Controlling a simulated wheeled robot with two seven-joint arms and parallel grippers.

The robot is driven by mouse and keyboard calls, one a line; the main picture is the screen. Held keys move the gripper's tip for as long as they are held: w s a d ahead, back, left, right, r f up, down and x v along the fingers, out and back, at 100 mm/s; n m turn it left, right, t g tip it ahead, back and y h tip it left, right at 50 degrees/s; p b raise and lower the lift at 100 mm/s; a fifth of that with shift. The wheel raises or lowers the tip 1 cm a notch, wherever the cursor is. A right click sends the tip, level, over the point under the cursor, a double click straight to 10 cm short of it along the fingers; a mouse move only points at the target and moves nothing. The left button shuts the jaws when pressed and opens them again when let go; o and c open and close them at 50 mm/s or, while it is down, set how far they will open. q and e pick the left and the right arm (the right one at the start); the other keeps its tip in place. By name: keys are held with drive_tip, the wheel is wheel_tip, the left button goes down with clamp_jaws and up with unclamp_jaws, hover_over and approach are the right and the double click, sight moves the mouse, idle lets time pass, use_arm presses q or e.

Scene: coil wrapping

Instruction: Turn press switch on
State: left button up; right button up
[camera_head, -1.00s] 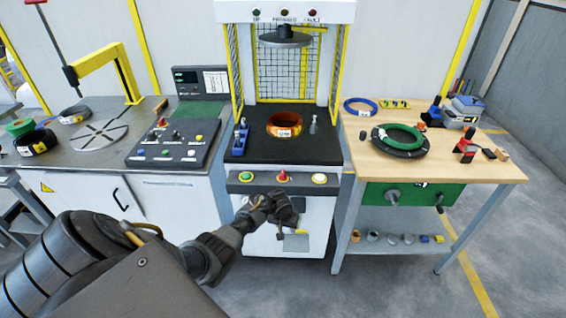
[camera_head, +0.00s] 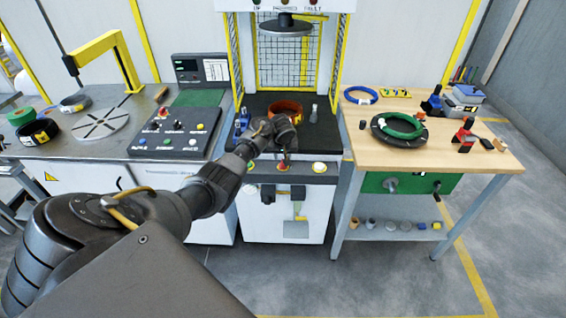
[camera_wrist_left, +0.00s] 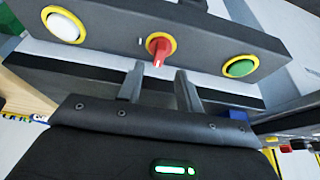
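The press panel (camera_head: 310,173) carries a red switch (camera_head: 283,166) at its middle. It also shows in the left wrist view as a red knob on a yellow ring (camera_wrist_left: 159,47). A white button (camera_wrist_left: 63,25) and a green button (camera_wrist_left: 240,67) flank it. My left gripper (camera_head: 283,151) is just above the panel, over the red switch. In the left wrist view its two fingers (camera_wrist_left: 160,75) are apart, with the knob in line with the gap and nothing held. Whether they touch it cannot be told. My right gripper is not in view.
An orange-wrapped coil (camera_head: 284,107) sits on the press bed behind my gripper, under a round press plate (camera_head: 286,27). A control console (camera_head: 170,140) is at the left. A wooden table (camera_head: 465,155) with a green coil (camera_head: 402,126) and tools stands at the right.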

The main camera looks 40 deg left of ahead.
use_arm(q)
drive_tip(key=shift+b+x, duration=0.6)
drive_tip(key=shift+x, duration=1.8)
drive_tip(key=shift+c, duration=0.3)
clamp_jaws()
